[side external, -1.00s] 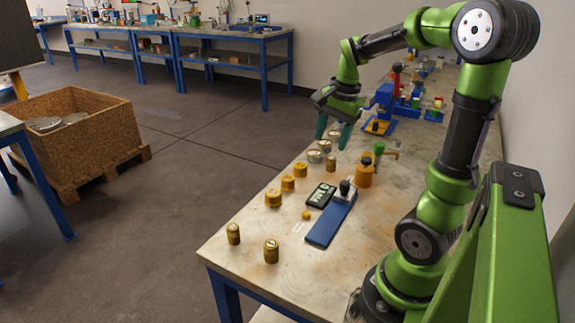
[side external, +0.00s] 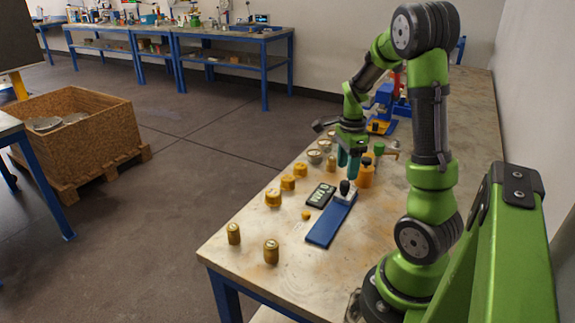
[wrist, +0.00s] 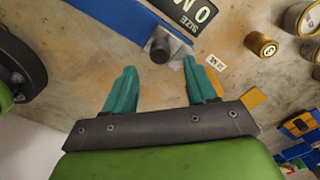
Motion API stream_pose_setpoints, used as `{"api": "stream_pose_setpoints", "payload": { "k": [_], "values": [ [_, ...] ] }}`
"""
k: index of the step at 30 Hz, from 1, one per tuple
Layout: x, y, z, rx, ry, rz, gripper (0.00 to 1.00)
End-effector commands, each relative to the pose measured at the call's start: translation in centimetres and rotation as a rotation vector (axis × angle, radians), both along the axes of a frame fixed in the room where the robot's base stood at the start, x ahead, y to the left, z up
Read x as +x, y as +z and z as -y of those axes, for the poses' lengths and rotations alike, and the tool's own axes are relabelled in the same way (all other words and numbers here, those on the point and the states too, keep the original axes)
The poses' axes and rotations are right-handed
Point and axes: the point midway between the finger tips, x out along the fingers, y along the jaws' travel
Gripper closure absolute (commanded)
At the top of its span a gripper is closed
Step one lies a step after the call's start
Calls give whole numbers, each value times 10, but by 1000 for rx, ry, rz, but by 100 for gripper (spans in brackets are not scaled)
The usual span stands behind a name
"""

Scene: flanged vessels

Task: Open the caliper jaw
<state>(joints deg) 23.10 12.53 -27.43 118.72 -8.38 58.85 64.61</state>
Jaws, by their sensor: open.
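A blue bar (side external: 330,222) lies on the bench with a silver end piece and a black knob (side external: 345,187) at its far end. I take this to be the caliper. In the wrist view the blue bar (wrist: 115,18) runs in from the top left, and the dark knob (wrist: 159,48) stands at its end, just beyond my fingertips. My gripper (side external: 348,172) points down close above and behind the knob. Its teal fingers (wrist: 157,80) are apart, with only bare bench between them and the knob roughly centred ahead of the gap. I cannot tell the jaw's opening.
A black size plate (side external: 321,195) lies left of the bar. An orange vessel (side external: 365,173) stands close to the right of my gripper. Several yellow and brass cylinders (side external: 273,198) line the left edge. Blue equipment (side external: 390,105) stands behind. The bench front right of the bar is clear.

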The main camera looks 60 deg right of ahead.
Motion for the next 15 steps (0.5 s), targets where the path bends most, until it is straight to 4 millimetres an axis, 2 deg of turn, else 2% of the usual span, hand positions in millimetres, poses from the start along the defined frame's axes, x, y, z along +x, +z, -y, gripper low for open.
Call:
{"api": "stream_pose_setpoints", "payload": {
  "k": [1,6,10,15],
  "values": [
    [-1,-11,0,3,-1,-4,43],
    [0,-37,0,1,0,-2,43],
    [0,-48,0,1,0,-1,43],
    [0,-53,0,-1,1,1,43]
  ]
}}
